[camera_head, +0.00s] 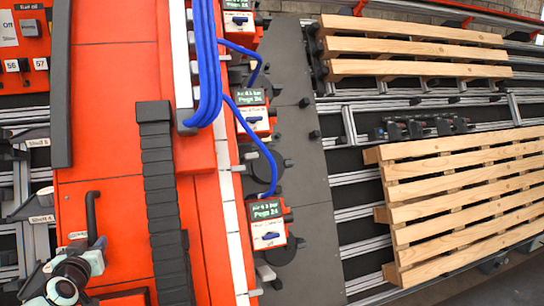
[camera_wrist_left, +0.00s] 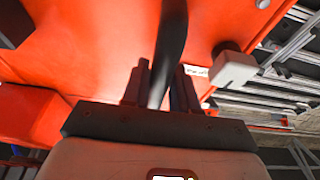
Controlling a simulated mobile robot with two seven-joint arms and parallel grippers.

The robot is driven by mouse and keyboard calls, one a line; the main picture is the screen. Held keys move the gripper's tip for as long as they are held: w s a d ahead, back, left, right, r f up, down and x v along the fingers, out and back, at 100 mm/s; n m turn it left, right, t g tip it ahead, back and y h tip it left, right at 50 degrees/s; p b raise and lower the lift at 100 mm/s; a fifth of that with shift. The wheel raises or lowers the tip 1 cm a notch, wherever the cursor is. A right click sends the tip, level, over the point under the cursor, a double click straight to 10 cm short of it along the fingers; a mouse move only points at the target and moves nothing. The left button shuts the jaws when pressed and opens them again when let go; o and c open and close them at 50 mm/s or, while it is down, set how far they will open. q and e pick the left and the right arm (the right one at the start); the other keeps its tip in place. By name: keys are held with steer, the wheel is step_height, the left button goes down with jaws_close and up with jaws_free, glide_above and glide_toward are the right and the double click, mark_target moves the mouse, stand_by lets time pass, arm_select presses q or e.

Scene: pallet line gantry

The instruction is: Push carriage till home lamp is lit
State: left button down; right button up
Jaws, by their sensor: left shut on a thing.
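The large orange carriage (camera_head: 115,120) fills the left half of the head view. A thin black bent handle (camera_head: 91,212) rises from its lower left part. My left gripper (camera_head: 90,250) is at the lower left, around the lower part of this handle. In the left wrist view, my gripper's fingers (camera_wrist_left: 161,88) are shut on the dark handle bar (camera_wrist_left: 172,40), with the orange surface behind it. I cannot make out a home lamp in either view. My right gripper is not in view.
Black cable chain (camera_head: 160,190) and blue hoses (camera_head: 207,70) run along the carriage. Several orange pressure units (camera_head: 267,222) line its right side. Wooden pallets (camera_head: 470,200) lie on rails at the right. A labelled orange panel (camera_head: 25,45) is at the upper left.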

arm_select(q)
steer(key=shift+s+a+r+y+b, duration=0.15)
steer(key=shift+s+a+b, duration=0.1)
steer(key=shift+a, duration=0.35)
steer(key=shift+s+a+y+b, duration=0.15)
steer(key=shift+a+b, duration=0.05)
steer(key=shift+a, duration=0.55)
steer(key=shift+w+d, duration=0.1)
steer(key=shift+d, duration=0.3)
steer(key=shift+w+d+f+p, duration=0.15)
steer(key=shift+d+p, duration=0.3)
steer(key=shift+d, duration=0.05)
steer(key=shift+w+d+f+p, duration=0.1)
steer(key=shift+w+d+p, duration=0.05)
steer(key=shift+d+p, duration=0.35)
steer(key=shift+s+a+r, duration=0.1)
steer(key=shift+s+a, duration=0.05)
steer(key=shift+a, duration=0.25)
stand_by(0.4)
steer(key=shift+s+a+r+b, duration=0.1)
steer(key=shift+s+a+b, duration=0.05)
steer(key=shift+a+b, duration=0.35)
steer(key=shift+s+a+r+b, duration=0.1)
steer(key=shift+s+a+b, duration=0.05)
steer(key=shift+a+b, duration=0.3)
steer(key=shift+w+d+f, duration=0.1)
steer(key=shift+w+d, duration=0.05)
steer(key=shift+d, duration=0.2)
stand_by(0.8)
